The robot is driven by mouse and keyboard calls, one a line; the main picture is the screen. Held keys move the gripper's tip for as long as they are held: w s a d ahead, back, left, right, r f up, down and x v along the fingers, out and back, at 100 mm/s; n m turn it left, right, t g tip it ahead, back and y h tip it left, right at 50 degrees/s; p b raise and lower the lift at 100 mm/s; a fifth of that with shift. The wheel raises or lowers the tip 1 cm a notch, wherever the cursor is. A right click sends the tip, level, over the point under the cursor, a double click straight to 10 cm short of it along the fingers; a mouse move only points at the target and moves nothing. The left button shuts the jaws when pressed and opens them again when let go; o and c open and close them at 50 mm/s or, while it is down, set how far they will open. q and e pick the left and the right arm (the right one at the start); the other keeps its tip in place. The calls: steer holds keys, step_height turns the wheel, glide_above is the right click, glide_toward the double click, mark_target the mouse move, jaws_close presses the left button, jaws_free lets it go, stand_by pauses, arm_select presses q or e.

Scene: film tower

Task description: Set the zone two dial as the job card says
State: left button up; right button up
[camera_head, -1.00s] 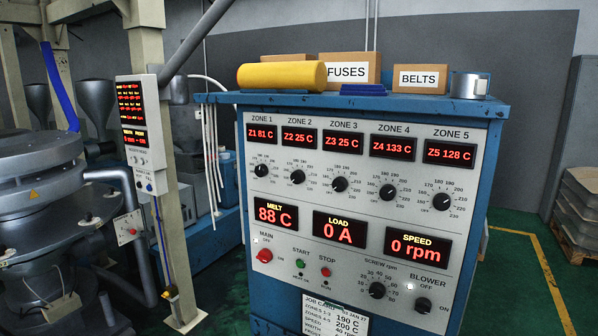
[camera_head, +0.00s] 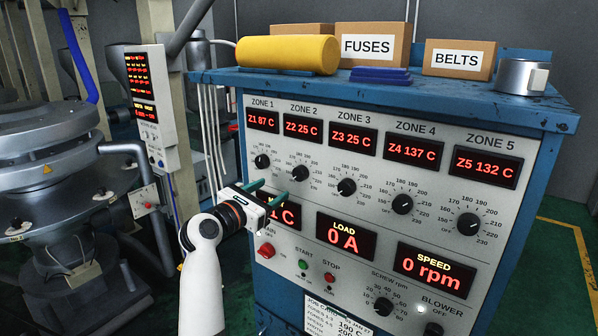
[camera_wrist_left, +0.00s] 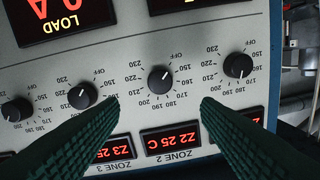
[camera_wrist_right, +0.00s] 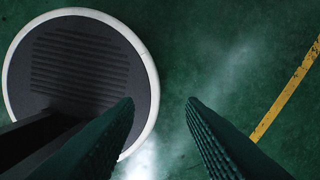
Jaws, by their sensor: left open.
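The zone two dial (camera_head: 300,173) is a black knob on the grey panel (camera_head: 297,214), below the red Z2 display (camera_head: 303,130) reading 25 C. My left gripper (camera_head: 268,192) is open in front of the panel, just below and left of this dial. In the left wrist view, upside down, the dial (camera_wrist_left: 159,78) lies beyond and between the open fingers (camera_wrist_left: 160,103), not gripped. Its exact setting is hard to read. The job card (camera_head: 325,315) is cut off by the bottom edge; its zones 1-3 line reads about 190 C. My right gripper (camera_wrist_right: 160,102) is open and empty above the floor.
Neighbouring dials are zone one (camera_head: 262,161) and zone three (camera_head: 346,187). The red main switch (camera_head: 266,250) sits below my left gripper, which partly covers the melt display (camera_head: 288,215). Boxes and a yellow roll (camera_head: 288,53) stand on the cabinet.

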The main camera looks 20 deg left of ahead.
arm_select(q)
steer(key=p, duration=0.1)
glide_toward(298, 175)
steer(key=w, duration=0.2)
steer(key=x, duration=0.5)
steer(key=shift+d+p, duration=0.3)
steer(key=shift+p, duration=0.1)
steer(key=shift+x, duration=0.85)
arm_select(e)
steer(key=shift+s+a+r, duration=0.2)
steer(key=shift+r, duration=0.35)
steer(key=shift+s+a+r, duration=0.15)
steer(key=shift+r, duration=0.4)
arm_select(q)
steer(key=shift+c, duration=0.2)
arm_select(e)
steer(key=shift+d, duration=0.15)
arm_select(q)
steer(key=c, duration=1)
steer(key=shift+o, duration=0.2)
steer(key=shift+m, duration=0.3)
